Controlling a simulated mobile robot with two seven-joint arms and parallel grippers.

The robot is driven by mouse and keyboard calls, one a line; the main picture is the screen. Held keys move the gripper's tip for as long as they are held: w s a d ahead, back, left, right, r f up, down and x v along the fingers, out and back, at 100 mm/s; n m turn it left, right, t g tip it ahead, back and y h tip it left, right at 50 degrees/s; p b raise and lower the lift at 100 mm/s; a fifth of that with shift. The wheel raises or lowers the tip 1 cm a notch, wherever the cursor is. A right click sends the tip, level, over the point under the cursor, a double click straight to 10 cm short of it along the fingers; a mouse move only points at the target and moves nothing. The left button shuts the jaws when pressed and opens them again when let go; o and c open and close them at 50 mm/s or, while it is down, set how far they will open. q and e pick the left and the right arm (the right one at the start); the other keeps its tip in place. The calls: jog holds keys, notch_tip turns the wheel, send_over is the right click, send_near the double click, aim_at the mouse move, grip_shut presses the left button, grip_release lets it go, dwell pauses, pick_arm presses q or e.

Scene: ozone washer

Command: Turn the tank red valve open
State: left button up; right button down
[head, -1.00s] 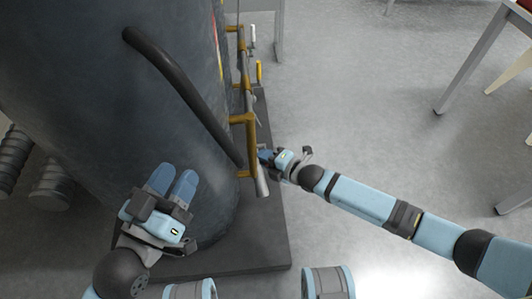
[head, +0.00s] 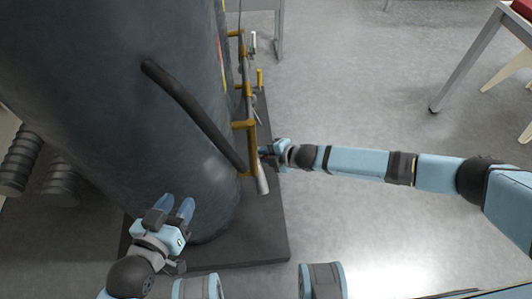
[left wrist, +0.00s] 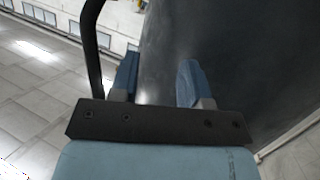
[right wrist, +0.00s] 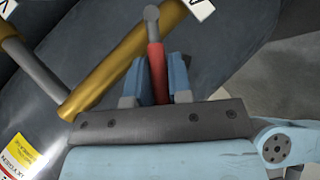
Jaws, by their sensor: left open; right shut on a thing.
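The large dark tank (head: 110,90) fills the left of the head view, with brass pipework (head: 252,145) down its right side. In the right wrist view, the red valve handle (right wrist: 157,72) with a grey rounded end stands between the blue fingers of my right gripper (right wrist: 157,85), which is shut on it. In the head view my right gripper (head: 268,154) is at the lower pipework and largely hides the handle. My left gripper (head: 178,207) is open and empty in front of the tank; its spread fingers also show in the left wrist view (left wrist: 158,82).
A black curved bar (head: 190,108) stands out from the tank. The tank rests on a dark base plate (head: 262,245). A yellow handle (head: 260,77) is further up the pipework. A table leg (head: 465,60) stands at upper right; open floor lies between.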

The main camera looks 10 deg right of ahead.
jog(key=c, duration=1)
grip_release()
jog(key=shift+c, duration=0.2)
jog(key=shift+r, duration=0.1)
jog(key=shift+s+d+r, duration=0.15)
jog(key=shift+s+d, duration=0.1)
jog(key=shift+d, duration=0.1)
pick_arm(q)
jog(key=f+p, duration=0.1)
jog(key=s+a+f+g+p, duration=0.1)
jog(key=a+f+g+y+p, duration=0.1)
jog(key=shift+s+p, duration=0.3)
jog(key=shift+p, duration=0.1)
pick_arm(e)
jog(key=v, duration=1.2)
jog(key=shift+s+d+r, duration=0.2)
jog(key=shift+d, duration=0.1)
